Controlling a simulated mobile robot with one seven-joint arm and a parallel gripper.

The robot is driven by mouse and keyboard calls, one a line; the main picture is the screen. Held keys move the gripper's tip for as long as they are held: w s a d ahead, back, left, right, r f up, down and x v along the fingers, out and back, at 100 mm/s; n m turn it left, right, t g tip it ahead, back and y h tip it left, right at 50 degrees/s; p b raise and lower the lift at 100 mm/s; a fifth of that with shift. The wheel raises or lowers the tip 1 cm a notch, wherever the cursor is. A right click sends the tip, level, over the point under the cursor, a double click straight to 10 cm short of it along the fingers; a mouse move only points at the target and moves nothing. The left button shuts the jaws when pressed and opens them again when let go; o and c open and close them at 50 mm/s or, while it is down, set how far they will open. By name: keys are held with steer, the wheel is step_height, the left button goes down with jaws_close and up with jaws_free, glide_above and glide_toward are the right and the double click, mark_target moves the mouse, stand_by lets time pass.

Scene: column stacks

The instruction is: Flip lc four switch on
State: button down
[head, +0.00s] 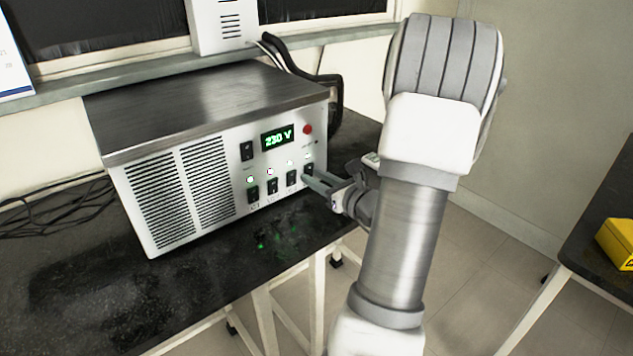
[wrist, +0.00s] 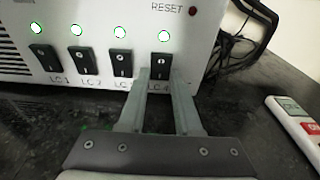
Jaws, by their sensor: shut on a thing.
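The white power unit (head: 210,150) has a row of black rocker switches on its front. The LC 4 switch (wrist: 161,66) is the rightmost of the row, with a lit indicator (wrist: 164,36) above it. My gripper (wrist: 159,78) is at the LC 4 switch, its two fingers on either side of the switch's lower part and shut on it. In the head view my gripper (head: 308,180) reaches the panel's right end and partly hides this switch. The LC 1, LC 2 and LC 3 switches (wrist: 122,63) stand to the left, also under lit indicators.
Another black switch (head: 246,151) is left of the display. Black cables (head: 335,85) run behind the unit.

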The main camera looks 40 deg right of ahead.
steer(key=c, duration=0.9)
jaws_free()
steer(key=s+p, duration=0.1)
steer(key=s, duration=0.4)
steer(key=s+a+r+p, duration=0.1)
steer(key=s, duration=0.5)
steer(key=s+a+r+p, duration=0.1)
steer(key=s, duration=0.5)
steer(key=shift+s+r, duration=0.15)
